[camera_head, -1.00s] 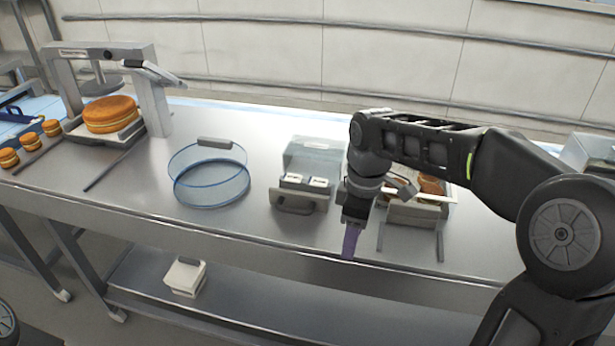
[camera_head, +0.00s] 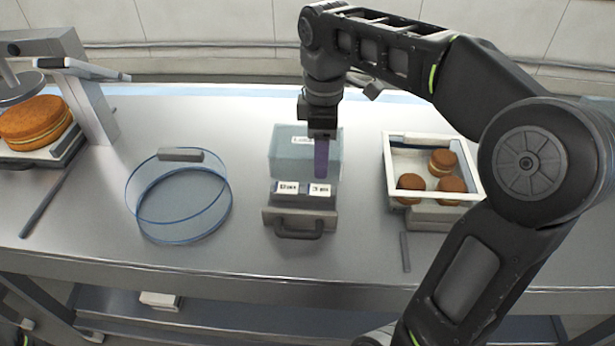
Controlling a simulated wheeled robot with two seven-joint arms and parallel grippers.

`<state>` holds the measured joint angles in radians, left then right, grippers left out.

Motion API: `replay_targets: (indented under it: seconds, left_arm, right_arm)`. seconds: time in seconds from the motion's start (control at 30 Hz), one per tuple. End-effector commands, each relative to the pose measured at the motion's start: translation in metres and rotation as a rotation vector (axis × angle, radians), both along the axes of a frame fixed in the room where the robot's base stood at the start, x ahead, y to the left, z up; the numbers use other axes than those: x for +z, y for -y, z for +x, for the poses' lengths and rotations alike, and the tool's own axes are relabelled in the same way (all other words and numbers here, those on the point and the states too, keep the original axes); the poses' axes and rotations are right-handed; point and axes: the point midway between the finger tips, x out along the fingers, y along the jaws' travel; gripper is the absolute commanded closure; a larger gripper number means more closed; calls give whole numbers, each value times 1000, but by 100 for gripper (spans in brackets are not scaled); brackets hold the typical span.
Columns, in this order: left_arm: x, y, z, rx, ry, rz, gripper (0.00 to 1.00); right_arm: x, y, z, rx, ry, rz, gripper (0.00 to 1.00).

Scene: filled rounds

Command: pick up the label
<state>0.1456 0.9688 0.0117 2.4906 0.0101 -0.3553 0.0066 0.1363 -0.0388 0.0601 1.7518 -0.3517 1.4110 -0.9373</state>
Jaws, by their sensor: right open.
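Two white labels with dark print lie side by side at the front of a pale blue-grey label box: the left label (camera_head: 287,188) and the right label (camera_head: 320,190). The print is too small to read surely. The label box (camera_head: 284,158) has a grey handle in front and stands in the middle of the table. My right gripper (camera_head: 321,174) points down in front of the box, its purple fingers just above the right label. It is open, with nothing seen between the fingers. Whether the fingertips touch the label cannot be told. My left gripper is not in view.
A clear round container with blue rims (camera_head: 180,240) stands left of the box. A white-framed tray (camera_head: 391,165) with 3 small filled rounds is at the right. A press (camera_head: 88,105) with a large round cake (camera_head: 33,122) stands at far left. Bare metal table lies between them.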

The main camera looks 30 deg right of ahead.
Motion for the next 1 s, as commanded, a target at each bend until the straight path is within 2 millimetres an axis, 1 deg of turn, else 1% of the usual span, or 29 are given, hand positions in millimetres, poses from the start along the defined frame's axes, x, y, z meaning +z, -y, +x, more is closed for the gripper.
replay_targets:
  seconds: [0.2, 0.27, 0.4, 0.5, 0.87, 1.0]
  left_arm:
    - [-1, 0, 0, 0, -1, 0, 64]
    - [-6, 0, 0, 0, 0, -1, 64]
    - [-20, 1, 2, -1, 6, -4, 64]
    - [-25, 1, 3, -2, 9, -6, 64]
    - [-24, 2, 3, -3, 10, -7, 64]
    - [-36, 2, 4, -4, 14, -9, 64]
  right_arm:
    - [-2, 0, 0, 0, 0, 0, 45]
    - [-6, 0, 0, 0, 0, 0, 45]
    - [-22, 0, 0, 0, 0, 0, 45]
    - [-28, 0, 0, 0, 0, 0, 45]
    - [-28, 0, 0, 0, 0, 0, 45]
    - [-41, 0, 0, 0, 0, 0, 45]
